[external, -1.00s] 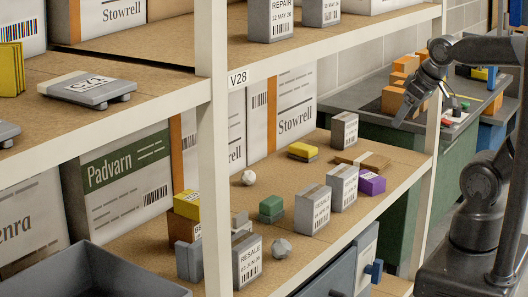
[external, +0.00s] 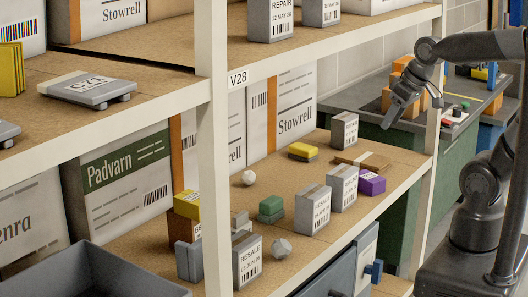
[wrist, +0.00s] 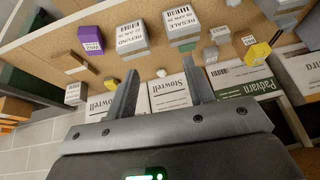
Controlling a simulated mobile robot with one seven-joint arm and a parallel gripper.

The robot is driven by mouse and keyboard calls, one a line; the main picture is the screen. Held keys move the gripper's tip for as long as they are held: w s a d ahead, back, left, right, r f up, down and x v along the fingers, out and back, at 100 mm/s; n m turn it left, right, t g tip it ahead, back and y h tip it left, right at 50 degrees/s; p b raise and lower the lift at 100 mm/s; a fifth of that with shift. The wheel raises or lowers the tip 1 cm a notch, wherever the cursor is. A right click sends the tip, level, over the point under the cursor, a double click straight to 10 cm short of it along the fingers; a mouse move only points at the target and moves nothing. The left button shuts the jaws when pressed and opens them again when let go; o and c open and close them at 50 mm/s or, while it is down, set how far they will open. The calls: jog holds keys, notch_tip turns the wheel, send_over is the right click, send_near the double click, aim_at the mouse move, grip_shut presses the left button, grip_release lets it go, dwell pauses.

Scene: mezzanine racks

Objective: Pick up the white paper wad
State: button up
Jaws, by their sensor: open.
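The white paper wad (external: 249,178) lies on the lower shelf board near the tall Stowrell boxes at the back. In the wrist view the small white wad (wrist: 161,73) shows between my two fingers, beyond them. A second, greyer crumpled ball (external: 281,248) lies near the shelf's front edge, beside a grey RESALE box.
Near the wad stand a green block (external: 271,209), grey labelled boxes (external: 313,209), a yellow-topped block (external: 303,152) and a purple box (external: 371,183). The rack's right post (external: 432,150) and upper shelf board (external: 340,32) border the opening. Bare board surrounds the wad.

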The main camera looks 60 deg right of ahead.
jog(key=w+a+f+g+y, duration=0.1)
jog(key=w+a+f+y, duration=0.35)
jog(key=w, duration=0.65)
jog(key=m+h, duration=0.3)
jog(key=m, duration=1)
send_near(252, 171)
jog(key=x, duration=1)
jog(key=shift+w+a+f, duration=0.1)
jog(key=shift+w+f, duration=0.05)
jog(key=shift+f, duration=0.15)
jog(key=shift+c, duration=0.2)
